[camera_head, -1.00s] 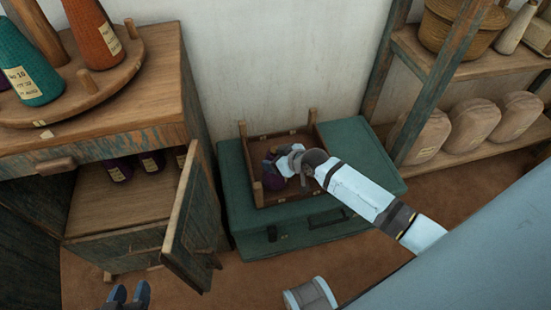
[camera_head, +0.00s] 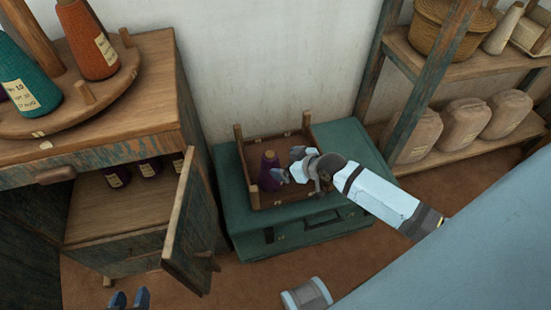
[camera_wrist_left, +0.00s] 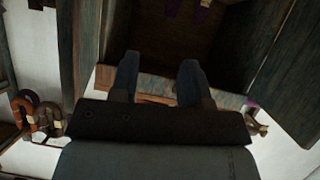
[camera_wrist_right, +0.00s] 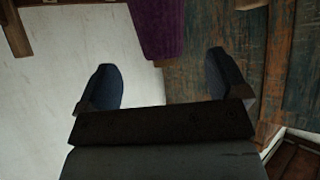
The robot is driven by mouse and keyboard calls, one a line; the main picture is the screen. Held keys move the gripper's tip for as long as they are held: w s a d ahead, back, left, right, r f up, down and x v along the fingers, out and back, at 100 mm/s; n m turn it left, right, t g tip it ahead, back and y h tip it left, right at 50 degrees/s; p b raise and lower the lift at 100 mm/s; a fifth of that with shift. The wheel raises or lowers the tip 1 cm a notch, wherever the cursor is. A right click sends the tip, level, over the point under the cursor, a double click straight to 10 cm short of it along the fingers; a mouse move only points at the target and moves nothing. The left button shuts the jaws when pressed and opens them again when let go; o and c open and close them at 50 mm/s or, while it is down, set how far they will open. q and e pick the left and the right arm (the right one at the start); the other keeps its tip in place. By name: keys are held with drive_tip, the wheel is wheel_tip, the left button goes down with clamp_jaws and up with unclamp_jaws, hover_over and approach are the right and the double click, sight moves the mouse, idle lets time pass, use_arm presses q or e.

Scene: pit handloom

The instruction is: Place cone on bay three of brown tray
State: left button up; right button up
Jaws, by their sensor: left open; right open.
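A purple cone (camera_head: 268,172) stands upright in the left part of the brown tray (camera_head: 275,141), which rests on a green trunk. I cannot tell the bay number. My right gripper (camera_head: 287,168) is open and empty, just right of the cone and apart from it. The cone's purple side also shows beyond the open fingers in the right wrist view (camera_wrist_right: 158,28). My left gripper (camera_head: 130,299) is open and empty, low at the left in front of the cabinet; its fingers also show in the left wrist view (camera_wrist_left: 160,70).
The green trunk (camera_head: 350,145) stands against the wall. A wooden cabinet at left has an open door (camera_head: 190,220), with purple cones (camera_head: 150,164) inside. A round rack on top holds a teal cone (camera_head: 25,75) and an orange cone (camera_head: 87,40). Shelves at right hold sacks (camera_head: 460,125).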

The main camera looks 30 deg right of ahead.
use_arm(q)
drive_tip(key=shift+s+a+f+p, duration=0.1)
drive_tip(key=shift+a+f+p, duration=0.1)
drive_tip(key=shift+p, duration=0.2)
use_arm(e)
drive_tip(key=v, duration=0.4)
drive_tip(key=shift+s+r, duration=0.15)
drive_tip(key=shift+r, duration=0.05)
use_arm(q)
drive_tip(key=shift+d+r, duration=0.15)
drive_tip(key=shift+r, duration=0.05)
use_arm(e)
drive_tip(key=shift+d, duration=0.1)
